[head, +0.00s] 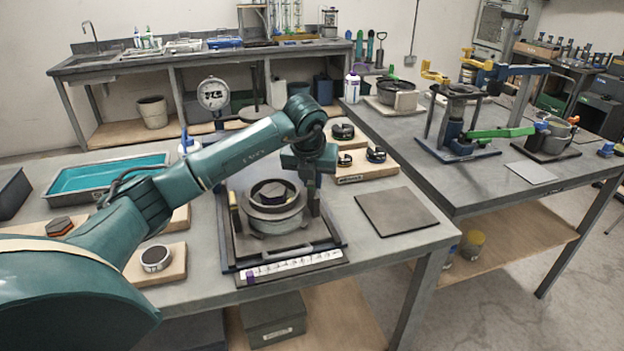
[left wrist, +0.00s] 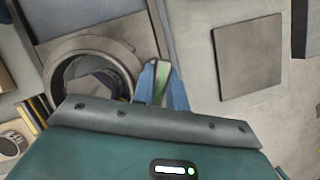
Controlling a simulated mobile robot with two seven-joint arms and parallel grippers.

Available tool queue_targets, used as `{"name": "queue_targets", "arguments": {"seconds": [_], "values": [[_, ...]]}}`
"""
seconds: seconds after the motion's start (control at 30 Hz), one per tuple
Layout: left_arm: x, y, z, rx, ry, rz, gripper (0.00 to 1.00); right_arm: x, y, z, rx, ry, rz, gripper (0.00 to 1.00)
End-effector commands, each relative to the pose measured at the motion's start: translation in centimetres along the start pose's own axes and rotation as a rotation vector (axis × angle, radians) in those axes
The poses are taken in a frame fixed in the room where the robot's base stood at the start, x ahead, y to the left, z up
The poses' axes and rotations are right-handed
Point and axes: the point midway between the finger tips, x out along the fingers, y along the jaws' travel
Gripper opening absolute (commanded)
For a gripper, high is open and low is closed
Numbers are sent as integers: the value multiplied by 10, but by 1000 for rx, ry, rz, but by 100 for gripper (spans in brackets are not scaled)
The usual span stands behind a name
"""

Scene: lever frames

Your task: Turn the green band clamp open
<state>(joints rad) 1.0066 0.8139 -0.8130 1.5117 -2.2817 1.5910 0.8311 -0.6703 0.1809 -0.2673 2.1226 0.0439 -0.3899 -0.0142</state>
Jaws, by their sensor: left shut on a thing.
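My left arm reaches in from the left in the head view, and my left gripper (head: 312,188) points down at the right side of a grey round fixture (head: 275,222). In the left wrist view the two blue fingers of that gripper (left wrist: 160,82) are shut on a narrow green piece, the handle of the green band clamp (left wrist: 162,78). This handle stands beside the round ring (left wrist: 128,58), at its edge. In the head view the handle is hidden by the gripper. My right gripper does not show.
A dark square plate (head: 397,211) lies right of the fixture; it also shows in the left wrist view (left wrist: 249,56). A wooden block with black knobs (head: 366,166) stands behind. A ruler strip (head: 292,264) lies in front. A teal tray (head: 105,175) stands left.

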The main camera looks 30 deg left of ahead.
Motion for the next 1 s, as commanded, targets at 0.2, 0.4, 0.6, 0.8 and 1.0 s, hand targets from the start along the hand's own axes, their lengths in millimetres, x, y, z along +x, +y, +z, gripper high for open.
{"name": "queue_targets", "arguments": {"seconds": [0.2, 0.4, 0.6, 0.8, 1.0], "values": [[0, -1, 1, -178, -3, 72, 0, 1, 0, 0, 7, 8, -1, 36], [-1, -2, 1, -311, -2, 127, 0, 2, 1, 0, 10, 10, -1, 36], [-1, -2, 2, -401, -2, 164, 0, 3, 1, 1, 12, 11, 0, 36], [-1, -2, 2, -448, -2, 183, 0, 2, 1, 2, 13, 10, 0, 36], [-1, -2, 2, -462, -1, 188, 0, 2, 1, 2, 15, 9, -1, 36]]}}
